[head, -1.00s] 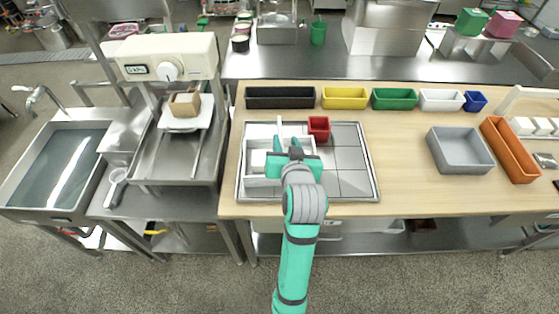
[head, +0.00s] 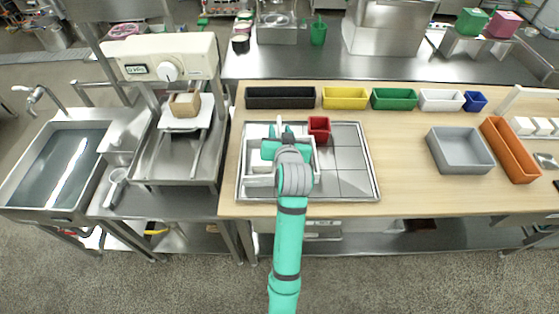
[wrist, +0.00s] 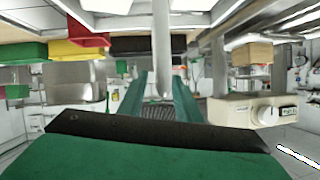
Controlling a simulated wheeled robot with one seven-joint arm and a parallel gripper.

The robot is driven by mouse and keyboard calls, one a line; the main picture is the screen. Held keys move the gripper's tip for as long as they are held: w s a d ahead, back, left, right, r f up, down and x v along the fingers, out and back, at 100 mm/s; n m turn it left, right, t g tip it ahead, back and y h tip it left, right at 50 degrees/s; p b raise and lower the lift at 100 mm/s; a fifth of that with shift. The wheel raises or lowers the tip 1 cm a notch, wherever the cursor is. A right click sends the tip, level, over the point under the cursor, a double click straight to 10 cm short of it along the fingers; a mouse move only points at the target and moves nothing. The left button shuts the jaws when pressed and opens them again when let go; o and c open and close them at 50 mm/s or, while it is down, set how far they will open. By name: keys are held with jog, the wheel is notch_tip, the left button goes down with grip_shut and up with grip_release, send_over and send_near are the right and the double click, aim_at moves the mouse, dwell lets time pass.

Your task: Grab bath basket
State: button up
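The task's bath basket appears to be the white open basket (head: 259,181) with an upright white handle (head: 279,122), standing on the left part of the grey tray. In the wrist view, which looks upside down, the white handle (wrist: 161,45) hangs down from the top between the fingers. My gripper (head: 280,134) is above the basket, with its teal fingers on either side of the handle. In the wrist view my gripper (wrist: 160,78) looks open, its fingers apart; contact with the handle cannot be told. My wrist hides part of the basket.
A small red bin (head: 319,127) stands close right of the handle. The grey tiled tray (head: 352,186) is bare on its right. Black (head: 280,98), yellow (head: 345,97) and green (head: 394,98) bins line the back. A white scale (head: 168,60) stands left.

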jog(key=shift+c, duration=0.7)
grip_shut()
jog(key=shift+r, duration=0.1)
dwell(0.5)
